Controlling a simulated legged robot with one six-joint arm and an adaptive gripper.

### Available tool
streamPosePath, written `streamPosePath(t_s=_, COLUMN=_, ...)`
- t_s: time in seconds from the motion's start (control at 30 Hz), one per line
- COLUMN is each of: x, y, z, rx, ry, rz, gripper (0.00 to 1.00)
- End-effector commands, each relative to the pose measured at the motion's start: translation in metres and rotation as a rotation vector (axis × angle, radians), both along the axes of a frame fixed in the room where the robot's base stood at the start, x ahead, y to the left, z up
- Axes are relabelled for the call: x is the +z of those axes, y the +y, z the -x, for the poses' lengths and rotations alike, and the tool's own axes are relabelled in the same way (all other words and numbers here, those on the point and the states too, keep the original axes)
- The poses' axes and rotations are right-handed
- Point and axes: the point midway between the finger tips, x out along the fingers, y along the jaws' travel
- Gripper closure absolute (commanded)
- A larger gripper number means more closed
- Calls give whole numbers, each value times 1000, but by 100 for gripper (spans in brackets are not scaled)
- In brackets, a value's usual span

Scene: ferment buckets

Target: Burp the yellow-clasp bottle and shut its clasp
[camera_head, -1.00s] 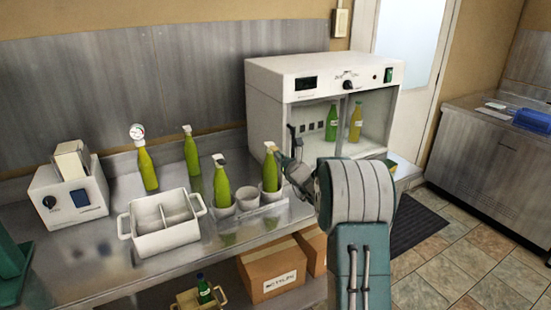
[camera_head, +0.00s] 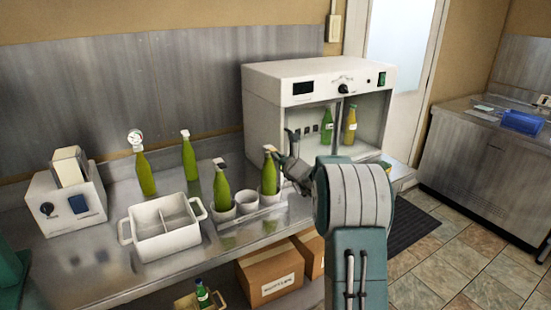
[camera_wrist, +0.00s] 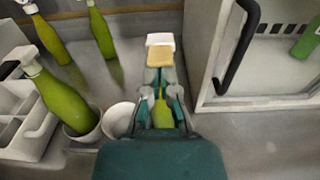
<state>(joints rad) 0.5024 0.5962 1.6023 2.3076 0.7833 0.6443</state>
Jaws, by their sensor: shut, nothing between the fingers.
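The yellow-clasp bottle (camera_head: 269,178) is green and stands upright in the right cup of a white cup holder. Its white top with a tan-yellow clasp (camera_wrist: 160,55) shows just ahead of my gripper in the wrist view. My gripper (camera_head: 280,162) is at the right side of the bottle's neck, close to the top. In the wrist view my gripper (camera_wrist: 160,90) is shut with nothing held, and green bottle glass (camera_wrist: 161,114) shows between its finger links. Whether the fingers touch the bottle or clasp, I cannot tell. The clasp's exact position is too small to judge.
Another green bottle (camera_head: 222,190) stands in the left cup, with an empty cup (camera_head: 247,199) between. Two bottles (camera_head: 145,174) (camera_head: 189,160) stand behind. A divided white bin (camera_head: 165,243) is at left. A glass-fronted cabinet (camera_head: 262,110) with a dark handle stands close behind my gripper.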

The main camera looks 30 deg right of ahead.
Motion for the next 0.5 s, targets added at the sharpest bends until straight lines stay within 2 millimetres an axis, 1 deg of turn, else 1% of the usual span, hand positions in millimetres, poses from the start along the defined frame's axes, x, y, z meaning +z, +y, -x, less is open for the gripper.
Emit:
streamPosePath(t_s=0.03, x=4, y=-1, z=0, rx=0, ry=17, rz=5, gripper=100)
streamPosePath(t_s=0.23, x=12, y=-1, z=-2, rx=-1, ry=123, rz=11, gripper=100)
streamPosePath(t_s=0.5, x=22, y=0, z=-5, rx=0, ry=120, rz=8, gripper=100)
